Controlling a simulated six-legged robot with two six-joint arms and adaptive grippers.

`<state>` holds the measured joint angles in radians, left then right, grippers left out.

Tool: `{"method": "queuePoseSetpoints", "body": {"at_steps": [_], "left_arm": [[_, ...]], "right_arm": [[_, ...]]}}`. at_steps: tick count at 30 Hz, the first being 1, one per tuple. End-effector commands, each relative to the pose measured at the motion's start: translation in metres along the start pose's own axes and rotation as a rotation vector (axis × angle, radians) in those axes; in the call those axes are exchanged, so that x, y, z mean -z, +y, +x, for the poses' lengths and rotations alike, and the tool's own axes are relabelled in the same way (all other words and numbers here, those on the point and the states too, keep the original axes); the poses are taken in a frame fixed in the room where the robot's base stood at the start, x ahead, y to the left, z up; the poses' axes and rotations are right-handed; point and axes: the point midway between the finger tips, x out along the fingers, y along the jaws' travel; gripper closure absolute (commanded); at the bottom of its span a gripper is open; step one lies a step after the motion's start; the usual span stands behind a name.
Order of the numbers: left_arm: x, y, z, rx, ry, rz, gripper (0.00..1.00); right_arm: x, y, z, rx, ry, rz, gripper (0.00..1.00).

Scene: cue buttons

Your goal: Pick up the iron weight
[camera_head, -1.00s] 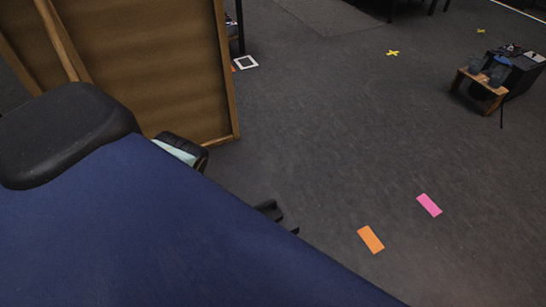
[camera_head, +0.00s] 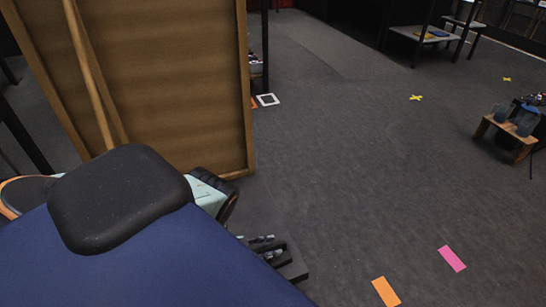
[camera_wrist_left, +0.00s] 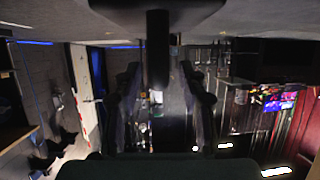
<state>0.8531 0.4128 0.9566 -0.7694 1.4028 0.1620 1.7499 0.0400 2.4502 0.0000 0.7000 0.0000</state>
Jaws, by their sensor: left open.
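I cannot make out an iron weight in either view. My left gripper (camera_head: 278,256) shows in part in the head view, low and left of centre, just past the edge of my blue body and above the floor. In the left wrist view its two dark fingers (camera_wrist_left: 159,90) stand apart, with nothing seen held between them. My right gripper is in neither view.
A brown wooden panel (camera_head: 180,80) stands close at the left. Orange (camera_head: 386,291) and pink (camera_head: 452,258) strips lie on the grey floor (camera_head: 350,190), which is largely clear. A low wooden stand (camera_head: 497,134) with bluish items is at the right edge.

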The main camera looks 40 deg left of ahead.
Motion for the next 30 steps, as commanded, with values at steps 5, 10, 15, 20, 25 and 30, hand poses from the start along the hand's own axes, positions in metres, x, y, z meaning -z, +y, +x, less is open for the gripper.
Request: {"method": "queuePoseSetpoints", "body": {"at_steps": [5,10,15,20,25,30], "left_arm": [[0.0008,0.0002,0.0123,0.000,0.000,0.000,0.59],[0.0019,0.0003,0.0129,0.000,0.000,0.000,0.62],[0.0019,0.0003,0.0128,-0.001,0.001,0.000,0.76],[0.0018,0.0003,0.0126,-0.001,0.001,0.000,0.90],[0.0017,0.0003,0.0124,-0.001,0.001,0.000,1.00],[0.0016,0.0003,0.0123,0.000,0.000,0.000,1.00]], "right_arm": [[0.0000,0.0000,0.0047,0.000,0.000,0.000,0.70],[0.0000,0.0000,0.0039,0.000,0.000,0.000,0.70],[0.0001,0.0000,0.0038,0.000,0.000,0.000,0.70],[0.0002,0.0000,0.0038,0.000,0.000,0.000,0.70],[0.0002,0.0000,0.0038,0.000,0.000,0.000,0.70],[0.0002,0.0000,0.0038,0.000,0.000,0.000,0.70]]}}
